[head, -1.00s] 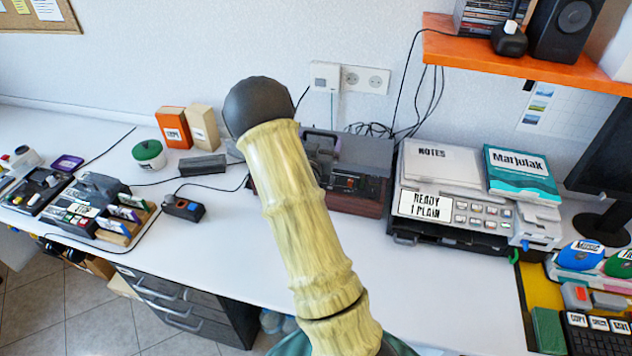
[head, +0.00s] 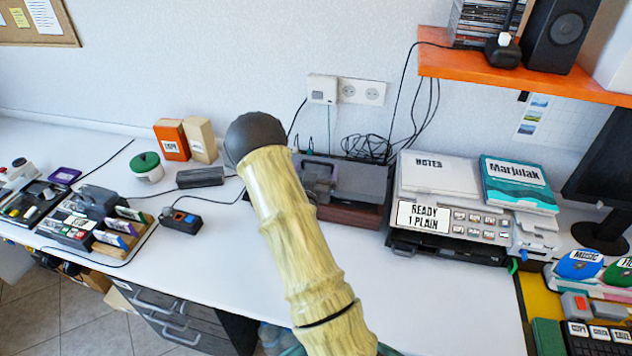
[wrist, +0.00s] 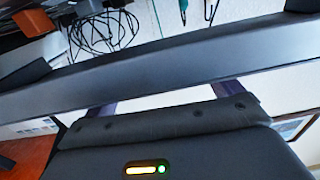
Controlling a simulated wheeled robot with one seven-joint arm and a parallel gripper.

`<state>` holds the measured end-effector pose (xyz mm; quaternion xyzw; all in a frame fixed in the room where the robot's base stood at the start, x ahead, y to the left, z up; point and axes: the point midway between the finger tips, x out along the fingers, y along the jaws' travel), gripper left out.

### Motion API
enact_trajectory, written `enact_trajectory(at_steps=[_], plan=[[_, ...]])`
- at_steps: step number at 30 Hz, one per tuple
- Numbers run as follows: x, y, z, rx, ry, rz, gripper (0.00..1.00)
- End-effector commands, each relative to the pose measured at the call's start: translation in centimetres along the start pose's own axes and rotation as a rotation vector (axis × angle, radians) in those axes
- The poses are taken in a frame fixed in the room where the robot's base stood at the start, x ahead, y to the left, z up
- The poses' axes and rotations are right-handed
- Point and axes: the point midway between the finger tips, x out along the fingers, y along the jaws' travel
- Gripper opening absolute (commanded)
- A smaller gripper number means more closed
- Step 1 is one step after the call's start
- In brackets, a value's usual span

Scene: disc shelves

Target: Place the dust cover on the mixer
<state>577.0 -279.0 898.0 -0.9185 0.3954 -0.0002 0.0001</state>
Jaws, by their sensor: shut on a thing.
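The mixer (head: 364,218) is a low box with reddish-brown sides on the white desk, left of the printer. The dust cover (head: 360,180) is a flat dark grey slab over the top of the mixer and hides its controls. I cannot tell whether it rests fully on it. My gripper (head: 318,174) is shut on the cover near its left part, partly hidden behind my pale ribbed arm. In the wrist view the cover (wrist: 170,65) shows as a dark grey bar across the picture, beyond the gripper's body with its small lights.
A grey printer (head: 450,205) with a teal book (head: 518,183) stands close on the right. An orange shelf (head: 520,75) overhangs at the upper right. Loose cables (head: 365,147) lie behind the mixer. A black hub (head: 181,220) is to the left. The front desk is clear.

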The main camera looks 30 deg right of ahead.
Motion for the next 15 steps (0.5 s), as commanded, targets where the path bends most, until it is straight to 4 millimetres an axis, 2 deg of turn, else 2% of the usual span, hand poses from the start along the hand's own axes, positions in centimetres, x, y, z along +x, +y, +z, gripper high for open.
enact_trajectory(at_steps=[6,15], plan=[[0.0,0.0,0.3,-0.001,0.000,0.000,0.63],[0.0,0.0,3.9,-0.001,0.001,-0.001,0.63]])
